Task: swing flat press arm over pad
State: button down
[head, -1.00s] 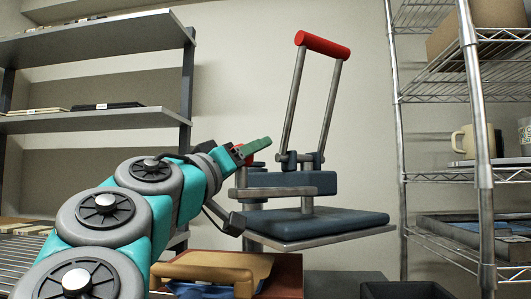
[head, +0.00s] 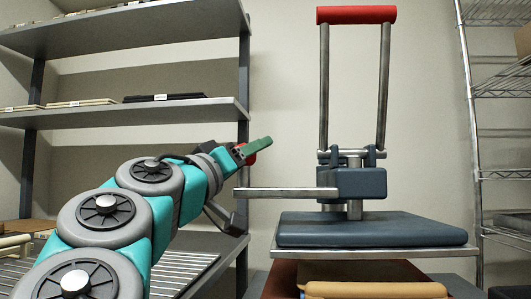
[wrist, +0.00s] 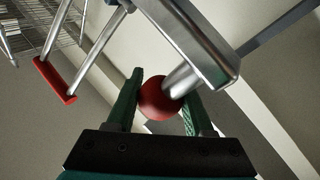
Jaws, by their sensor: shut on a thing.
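The press stands at the right in the head view. Its dark blue pad (head: 370,232) lies flat on a metal plate. A dark block (head: 360,183) sits above and behind the pad. A flat metal press arm (head: 280,192) reaches left from the block, its outer end past the pad's left edge. My gripper (head: 257,149) is above that end, shut on a red knob (head: 250,158) that its fingers partly hide. In the wrist view the red knob (wrist: 158,100) sits between the green fingers, on a short metal post from the press arm (wrist: 195,40).
The press's tall lever with a red handle (head: 356,15) stands upright above the block. A grey shelf unit (head: 130,116) stands at the left and a wire rack (head: 505,175) at the right. A tan object (head: 375,290) lies below the pad.

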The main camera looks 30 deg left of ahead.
jog(key=shift+a+r, duration=0.1)
jog(key=shift+a, duration=0.1)
jog(key=shift+c, duration=1.4)
grip_release()
jog(key=shift+d, duration=0.2)
